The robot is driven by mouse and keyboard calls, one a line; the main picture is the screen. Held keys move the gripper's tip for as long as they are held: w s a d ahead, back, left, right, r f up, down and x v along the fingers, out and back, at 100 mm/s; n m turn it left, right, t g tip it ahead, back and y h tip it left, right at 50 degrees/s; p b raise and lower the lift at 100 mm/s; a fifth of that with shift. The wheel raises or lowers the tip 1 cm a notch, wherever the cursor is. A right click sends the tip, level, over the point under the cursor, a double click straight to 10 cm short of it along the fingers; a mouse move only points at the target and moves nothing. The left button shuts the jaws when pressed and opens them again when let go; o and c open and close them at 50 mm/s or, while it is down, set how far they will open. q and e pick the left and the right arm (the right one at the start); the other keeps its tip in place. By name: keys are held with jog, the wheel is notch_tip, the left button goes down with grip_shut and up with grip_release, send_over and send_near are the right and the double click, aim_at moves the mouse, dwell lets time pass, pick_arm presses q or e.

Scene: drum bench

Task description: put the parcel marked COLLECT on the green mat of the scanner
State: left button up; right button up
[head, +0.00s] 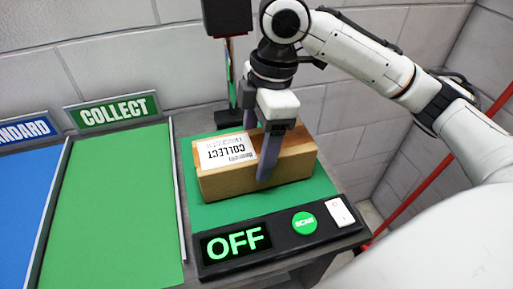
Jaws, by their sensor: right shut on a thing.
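The parcel (226,180) is a brown box with a white label reading COLLECT on its top. It is over the green mat (215,214) of the scanner and appears to rest on it; any small gap beneath cannot be told. My right gripper (266,165) is shut on the parcel from above, one finger in front and one behind. The scanner's front panel (285,236) has a display (236,243) reading OFF, a round green SCAN button (304,223) and a white switch (340,212). My left gripper is not in view.
Left of the scanner lies a green lane (108,205) with a COLLECT sign (112,111). Further left is a blue lane (25,205) with a partly cut-off sign (27,131). Both lanes look empty. A dark post with a red-edged head (226,20) stands behind the scanner.

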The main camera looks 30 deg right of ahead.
jog(key=shift+f, duration=0.1)
jog(key=o, duration=1.6)
jog(key=shift+f, duration=0.15)
jog(key=shift+o, duration=0.2)
jog(key=r, duration=0.4)
jog(key=d+r+p, duration=0.1)
jog(key=r, duration=0.2)
jog(key=r+p, duration=0.1)
jog(key=r, duration=0.3)
jog(key=shift+s+d+r, duration=0.2)
jog(key=shift+d+r, duration=0.1)
jog(key=shift+r, duration=0.3)
